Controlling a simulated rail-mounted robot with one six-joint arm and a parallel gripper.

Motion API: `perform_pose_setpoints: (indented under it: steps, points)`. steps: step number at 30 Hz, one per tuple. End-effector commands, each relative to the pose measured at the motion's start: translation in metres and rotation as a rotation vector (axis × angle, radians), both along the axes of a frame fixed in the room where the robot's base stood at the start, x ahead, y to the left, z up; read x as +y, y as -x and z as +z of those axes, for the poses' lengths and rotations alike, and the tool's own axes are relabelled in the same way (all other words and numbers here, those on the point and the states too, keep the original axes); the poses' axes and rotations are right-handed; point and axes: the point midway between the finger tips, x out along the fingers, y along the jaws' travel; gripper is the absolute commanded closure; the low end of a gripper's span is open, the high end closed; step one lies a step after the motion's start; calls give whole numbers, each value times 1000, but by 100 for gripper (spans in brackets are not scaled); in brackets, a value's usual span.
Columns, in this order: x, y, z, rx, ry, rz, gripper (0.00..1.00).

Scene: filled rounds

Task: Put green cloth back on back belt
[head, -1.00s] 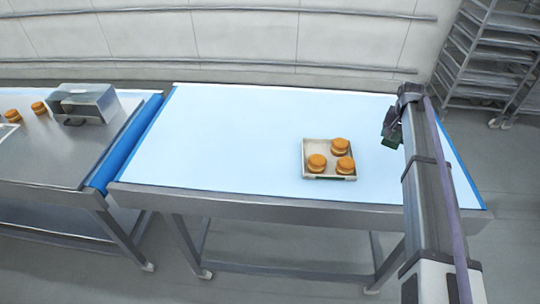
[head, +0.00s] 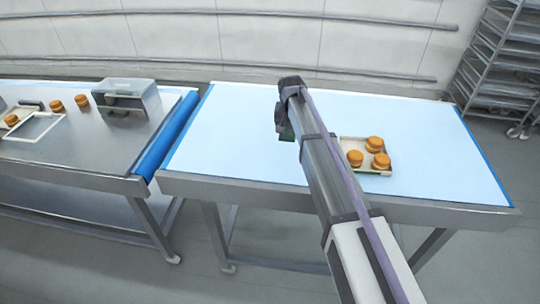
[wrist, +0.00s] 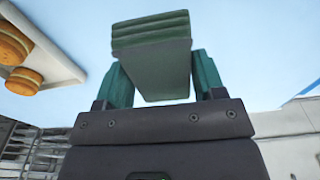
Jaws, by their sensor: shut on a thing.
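The green cloth (wrist: 150,35) is a folded, layered block in the wrist view. My gripper (wrist: 158,78) is shut on it, with one teal finger at each side. In the head view my gripper (head: 284,125) hangs over the light blue belt (head: 230,140), left of the tray of filled rounds. Only a small dark green patch shows under the gripper there, and I cannot tell cloth from fingers. The cloth appears held above the belt; its exact height is unclear.
A pale tray (head: 378,170) with three filled rounds stands on the belt, right of my arm. A steel table (head: 80,150) at the left bears a metal box (head: 130,98), a white frame and several rounds. The belt's left part is clear.

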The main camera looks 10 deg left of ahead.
Motion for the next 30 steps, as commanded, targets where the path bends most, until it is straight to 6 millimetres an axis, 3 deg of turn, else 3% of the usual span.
perform_pose_setpoints:
  steps: [7, 9, 14, 19, 30]
  points:
    - [0, 0, -58, 0, 0, 0, 71]
    - [0, 0, -67, 0, 0, 0, 71]
    - [0, 0, -68, 0, 0, 0, 71]
    - [0, 0, -102, 0, 0, 0, 71]
    - [0, 0, -104, 0, 0, 0, 71]
